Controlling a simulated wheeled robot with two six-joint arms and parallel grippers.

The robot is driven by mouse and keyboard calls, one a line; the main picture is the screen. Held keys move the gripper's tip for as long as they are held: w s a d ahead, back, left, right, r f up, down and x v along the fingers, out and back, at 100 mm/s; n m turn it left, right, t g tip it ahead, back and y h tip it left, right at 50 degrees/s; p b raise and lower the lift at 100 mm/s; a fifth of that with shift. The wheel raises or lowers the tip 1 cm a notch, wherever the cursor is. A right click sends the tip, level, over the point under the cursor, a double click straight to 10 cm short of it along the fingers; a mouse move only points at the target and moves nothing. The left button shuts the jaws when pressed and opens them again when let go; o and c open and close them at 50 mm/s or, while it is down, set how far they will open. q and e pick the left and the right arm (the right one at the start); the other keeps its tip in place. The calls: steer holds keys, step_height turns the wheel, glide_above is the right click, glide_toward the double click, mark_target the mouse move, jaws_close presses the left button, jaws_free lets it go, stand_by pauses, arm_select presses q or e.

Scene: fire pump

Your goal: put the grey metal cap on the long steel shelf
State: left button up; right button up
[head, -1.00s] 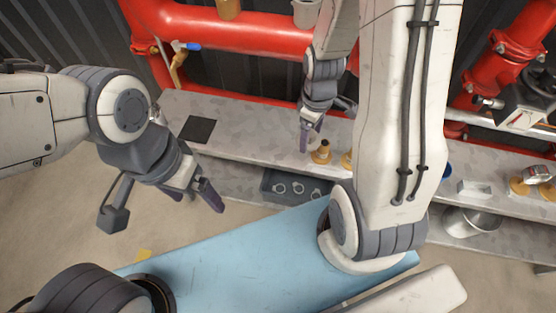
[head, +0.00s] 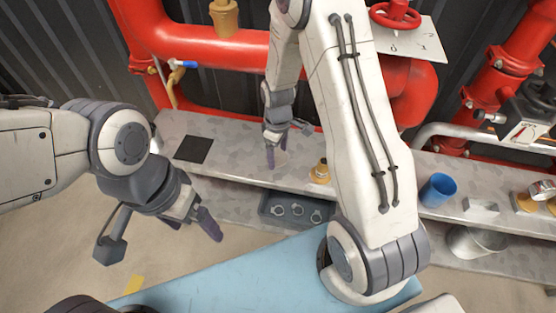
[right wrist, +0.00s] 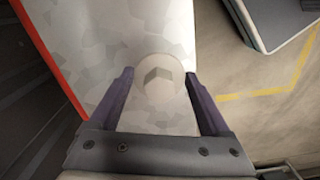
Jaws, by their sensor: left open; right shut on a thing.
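The grey metal cap (right wrist: 158,80) is a pale round disc with a raised angular middle, seen between my right fingers in the right wrist view. My right gripper (right wrist: 159,78) is shut on it, over the long steel shelf (right wrist: 110,28). In the head view the right gripper (head: 271,160) points down at the shelf (head: 235,150), and the cap (head: 280,158) shows only slightly behind the fingers. I cannot tell whether the cap touches the shelf. My left gripper (head: 193,222) is open and empty, in front of the shelf at the left.
A brass fitting (head: 320,171) stands on the shelf just right of my right gripper. A black square mat (head: 193,149) lies left of it. A blue cup (head: 438,190) and a small grey block (head: 481,207) are further right. A dark tray of rings (head: 297,210) sits below.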

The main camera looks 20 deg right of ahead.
mark_target(278, 160)
steer(key=shift+f, duration=1.75)
steer(key=shift+f, duration=0.15)
steer(key=o, duration=1.4)
steer(key=shift+r, duration=0.2)
step_height(278, 160, up, 12)
steer(key=shift+f+p, duration=0.1)
steer(key=shift+p, duration=0.55)
